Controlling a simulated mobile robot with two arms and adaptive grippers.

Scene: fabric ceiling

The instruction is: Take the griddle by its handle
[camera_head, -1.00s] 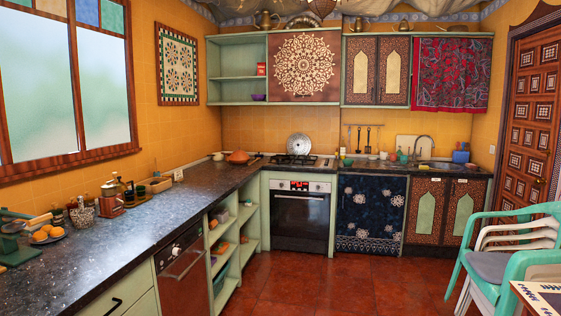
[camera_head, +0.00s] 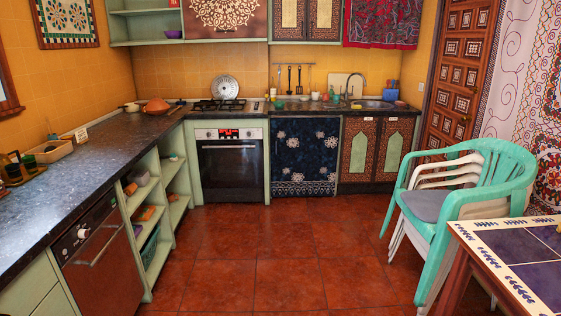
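I cannot pick out a griddle with certainty. A round silver perforated disc (camera_head: 224,87) stands upright against the back wall behind the stove; no handle shows on it. A thin dark item (camera_head: 178,104), too small to identify, lies on the counter between the orange-brown lidded dish (camera_head: 157,106) and the gas hob (camera_head: 219,105). Neither of my grippers is in view.
The dark counter (camera_head: 95,145) runs along the left and back walls. The oven (camera_head: 230,165) is below the hob. Stacked plastic chairs (camera_head: 455,200) and a tiled table (camera_head: 515,255) stand at the right. The red tiled floor (camera_head: 290,255) between is clear.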

